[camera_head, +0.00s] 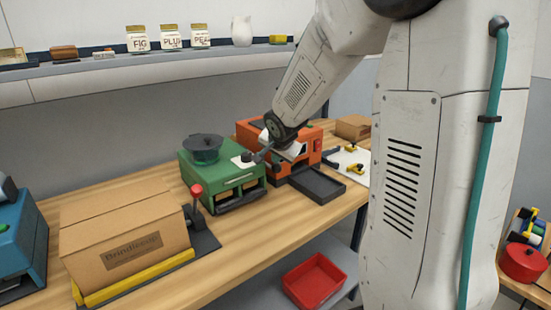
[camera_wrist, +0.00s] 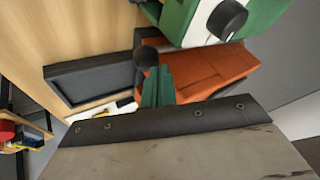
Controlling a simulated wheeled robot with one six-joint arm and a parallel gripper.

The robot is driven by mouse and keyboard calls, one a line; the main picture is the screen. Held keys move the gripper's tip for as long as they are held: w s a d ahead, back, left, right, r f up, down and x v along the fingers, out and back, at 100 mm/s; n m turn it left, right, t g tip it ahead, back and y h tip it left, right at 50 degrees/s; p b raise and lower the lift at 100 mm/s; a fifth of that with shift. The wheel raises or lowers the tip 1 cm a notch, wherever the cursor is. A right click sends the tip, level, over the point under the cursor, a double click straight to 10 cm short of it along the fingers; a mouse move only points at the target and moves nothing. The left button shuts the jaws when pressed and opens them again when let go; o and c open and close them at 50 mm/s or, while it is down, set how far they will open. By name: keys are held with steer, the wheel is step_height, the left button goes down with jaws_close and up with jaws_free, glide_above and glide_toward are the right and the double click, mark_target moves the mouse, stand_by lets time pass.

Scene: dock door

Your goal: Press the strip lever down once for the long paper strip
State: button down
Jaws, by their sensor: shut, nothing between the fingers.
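A black ball-ended lever (camera_head: 259,157) stands between the green machine (camera_head: 222,178) and the orange machine (camera_head: 307,155), on the orange machine's left side. In the wrist view its ball (camera_wrist: 146,57) is just beside my fingertips; I cannot tell whether they touch. My gripper (camera_wrist: 159,72) is shut and empty, its green fingers pointing toward the orange machine (camera_wrist: 205,74). In the head view, the gripper (camera_head: 287,148) is partly hidden against the machine. No paper strip can be made out. A black tray (camera_head: 317,184) lies in front of the orange machine and is empty.
The green machine carries a black pot-like top (camera_head: 203,148) and a black knob (camera_head: 246,157) on a white plate. A red-knobbed lever (camera_head: 197,191) stands beside a cardboard box (camera_head: 125,237). A blue machine (camera_head: 20,240) is at far left. A red bin (camera_head: 314,281) sits below the bench.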

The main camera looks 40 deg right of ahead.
steer(key=shift+s+f, duration=0.2)
steer(key=shift+f, duration=1.1)
stand_by(0.9)
stand_by(0.5)
steer(key=shift+w+r, duration=0.15)
steer(key=shift+r, duration=0.9)
steer(key=shift+w+r, duration=0.2)
steer(key=shift+r, duration=0.8)
steer(key=shift+w+r, duration=0.15)
steer(key=shift+r, duration=0.9)
steer(key=shift+w+r, duration=0.2)
steer(key=shift+r, duration=1.05)
steer(key=shift+w+r, duration=0.15)
steer(key=shift+r, duration=1.1)
